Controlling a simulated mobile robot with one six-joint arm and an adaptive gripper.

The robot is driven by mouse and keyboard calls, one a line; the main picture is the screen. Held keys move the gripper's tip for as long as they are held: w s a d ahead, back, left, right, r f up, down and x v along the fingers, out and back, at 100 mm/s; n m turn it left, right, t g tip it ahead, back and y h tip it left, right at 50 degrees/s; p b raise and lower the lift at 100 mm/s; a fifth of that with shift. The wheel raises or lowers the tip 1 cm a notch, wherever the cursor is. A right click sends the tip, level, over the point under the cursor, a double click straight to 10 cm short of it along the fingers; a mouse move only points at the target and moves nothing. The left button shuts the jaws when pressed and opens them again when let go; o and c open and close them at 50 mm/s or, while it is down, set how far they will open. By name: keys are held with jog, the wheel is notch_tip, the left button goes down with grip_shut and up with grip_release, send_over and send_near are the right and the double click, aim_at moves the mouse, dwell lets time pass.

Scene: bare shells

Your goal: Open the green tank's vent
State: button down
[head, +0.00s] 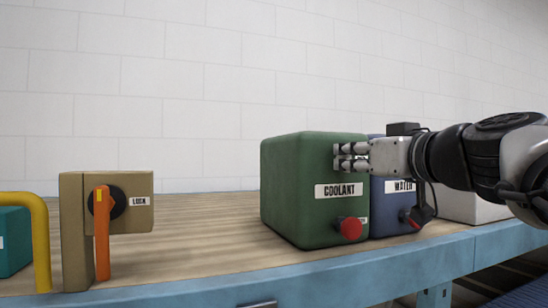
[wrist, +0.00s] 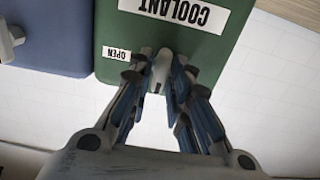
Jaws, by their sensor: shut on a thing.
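The green tank (head: 305,185) stands on the bench and bears a COOLANT label. My gripper (head: 345,156) is at the upper part of the tank's labelled face, reaching in from the right. In the wrist view, which shows the label upside down, the green tank (wrist: 218,42) fills the upper middle. There my gripper (wrist: 158,72) is shut on a small grey vent piece (wrist: 158,55), beside an OPEN label (wrist: 117,54). The fingers hide part of the vent, and I cannot tell how far it is turned. A red knob (head: 349,228) sits low on the same face.
A blue tank (head: 391,217) labelled WATER stands close on the right, partly behind my arm. A tan block with an orange lever (head: 102,235), a yellow bar (head: 40,235) and a teal box (head: 14,240) are at the left. The wooden bench top (head: 200,240) is clear between them.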

jog(key=shift+m, duration=0.4)
jog(key=m+b, duration=0.1)
jog(key=m, duration=0.1)
jog(key=shift+d+m+b, duration=0.1)
jog(key=shift+m+b, duration=0.25)
jog(key=shift+m, duration=0.05)
jog(key=m, duration=0.5)
jog(key=shift+d+b, duration=0.1)
jog(key=shift+b, duration=0.25)
jog(key=m, duration=0.5)
jog(key=shift+f, duration=0.1)
jog(key=m+p, duration=0.1)
jog(key=m, duration=0.3)
jog(key=shift+f, duration=0.1)
jog(key=shift+w+m, duration=0.1)
jog(key=shift+m, duration=0.2)
jog(key=c, duration=1.6)
grip_release()
jog(key=shift+c, duration=0.2)
